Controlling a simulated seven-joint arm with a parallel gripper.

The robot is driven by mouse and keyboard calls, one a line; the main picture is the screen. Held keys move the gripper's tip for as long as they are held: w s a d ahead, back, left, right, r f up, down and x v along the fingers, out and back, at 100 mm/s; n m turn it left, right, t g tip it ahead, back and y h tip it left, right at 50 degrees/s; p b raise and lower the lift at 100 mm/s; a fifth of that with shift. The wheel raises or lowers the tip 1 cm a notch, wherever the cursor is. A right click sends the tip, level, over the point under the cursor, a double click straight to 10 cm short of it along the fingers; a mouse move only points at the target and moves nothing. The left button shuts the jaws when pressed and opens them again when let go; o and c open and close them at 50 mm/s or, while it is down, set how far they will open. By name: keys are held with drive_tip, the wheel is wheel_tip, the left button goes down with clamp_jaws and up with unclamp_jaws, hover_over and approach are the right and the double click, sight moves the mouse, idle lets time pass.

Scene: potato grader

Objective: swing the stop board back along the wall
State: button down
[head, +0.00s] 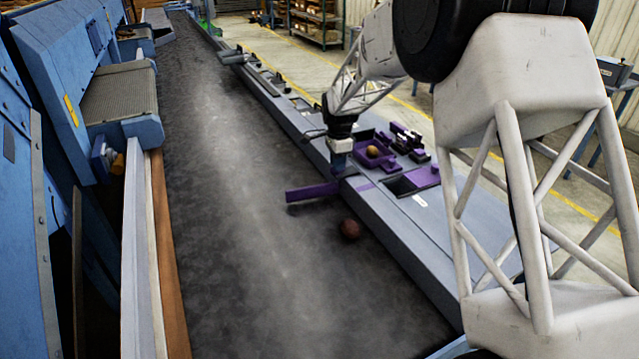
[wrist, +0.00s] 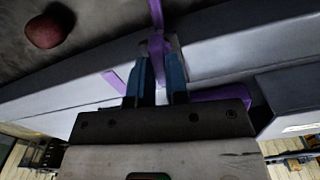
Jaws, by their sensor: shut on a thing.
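The purple stop board (head: 308,193) sticks out from the side wall (head: 405,235) over the dark belt, crosswise to the wall. In the wrist view the board (wrist: 156,20) runs away from between the blue fingers. My gripper (head: 340,172) is at the wall end of the board, low over the wall's top. In the wrist view my gripper (wrist: 159,75) is shut on the board. The fingers hide part of the board's wall end and any pivot there.
A reddish potato (head: 350,229) lies on the belt (head: 235,240) near the board, apart from it. It also shows in the wrist view (wrist: 48,27). A purple holder (head: 372,160) with a brown potato stands beyond the wall. Blue machinery (head: 60,90) lines the left side.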

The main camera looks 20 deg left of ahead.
drive_tip(key=m, duration=0.3)
drive_tip(key=shift+m, duration=2.6)
drive_tip(key=c, duration=1.4)
unclamp_jaws()
drive_tip(key=shift+o, duration=0.2)
drive_tip(key=shift+r, duration=0.1)
drive_tip(key=shift+r, duration=2.4)
drive_tip(key=shift+n, duration=0.3)
